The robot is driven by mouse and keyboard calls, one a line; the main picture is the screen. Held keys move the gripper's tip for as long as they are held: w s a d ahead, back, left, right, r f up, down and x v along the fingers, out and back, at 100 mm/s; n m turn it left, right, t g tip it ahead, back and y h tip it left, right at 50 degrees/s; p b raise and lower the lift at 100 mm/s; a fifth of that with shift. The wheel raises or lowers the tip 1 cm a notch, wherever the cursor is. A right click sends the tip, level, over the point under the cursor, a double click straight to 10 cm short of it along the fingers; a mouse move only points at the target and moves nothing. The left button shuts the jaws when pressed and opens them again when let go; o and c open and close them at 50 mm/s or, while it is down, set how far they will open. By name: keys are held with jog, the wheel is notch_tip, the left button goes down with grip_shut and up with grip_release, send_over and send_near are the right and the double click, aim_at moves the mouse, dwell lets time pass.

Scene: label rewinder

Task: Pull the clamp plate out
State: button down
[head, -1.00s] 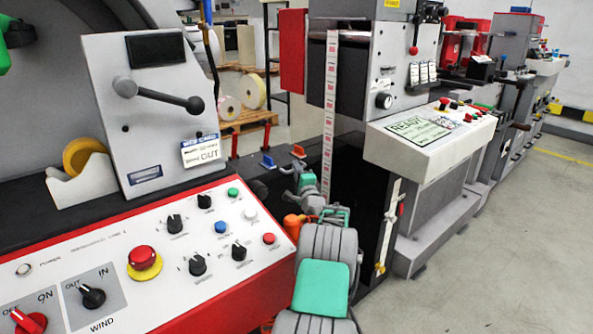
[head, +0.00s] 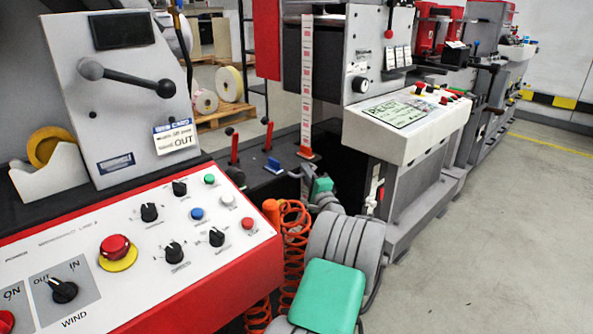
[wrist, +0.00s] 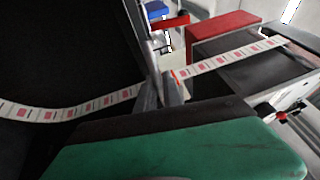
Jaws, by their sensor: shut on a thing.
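The clamp plate is mostly hidden; I take the small orange piece (head: 306,153) at the foot of the label strip, on the dark machine bed, to be its visible part. My gripper (head: 302,175) is just below and in front of that piece in the head view, small and partly covered by my arm. In the wrist view my gripper (wrist: 161,92) has its fingers close together beside the label strip (wrist: 225,58). An orange-red edge shows at the fingertips. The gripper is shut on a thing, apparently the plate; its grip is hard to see.
A blue tab (head: 272,165) and red levers (head: 268,135) stand left of the orange piece. The red-edged control panel (head: 150,235) is close on the left, with an orange coiled cord (head: 293,235) beside it. A white console (head: 410,120) stands right. The floor at right is clear.

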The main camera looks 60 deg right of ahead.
jog(key=shift+s+a+f, duration=0.15)
jog(key=shift+s, duration=0.3)
jog(key=c, duration=1.7)
grip_release()
jog(key=shift+s, duration=0.25)
jog(key=shift+o, duration=1)
jog(key=shift+w, duration=0.15)
jog(key=v, duration=0.7)
jog(key=shift+s+a+p, duration=0.2)
jog(key=shift+s+p, duration=0.1)
jog(key=shift+p, duration=0.1)
